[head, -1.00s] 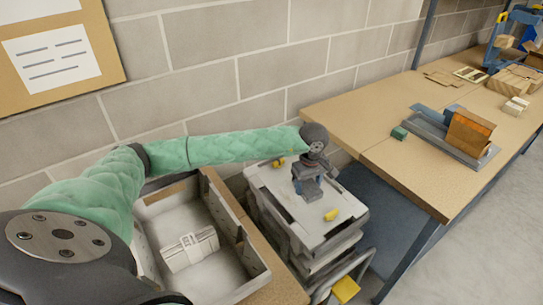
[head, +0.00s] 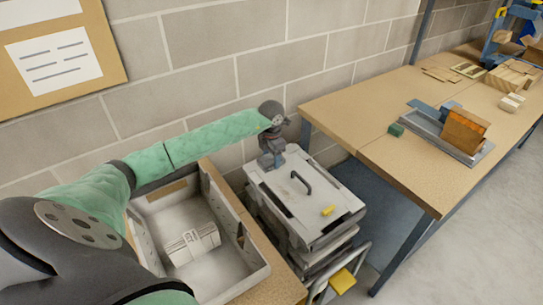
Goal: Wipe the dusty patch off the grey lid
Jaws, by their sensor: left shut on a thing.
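My left gripper (head: 271,163) is at the lid's far left corner, pointing down. It is shut on a small dark grey thing, mostly hidden by the fingers, so I cannot tell what it is or whether it touches the lid. I cannot make out a clear dusty patch on the visible lid; the far left corner is covered by the gripper. My right gripper is not in view.
A white open box (head: 250,278) with a strapped white package (head: 193,245) stands left of the lid. A block wall rises behind.

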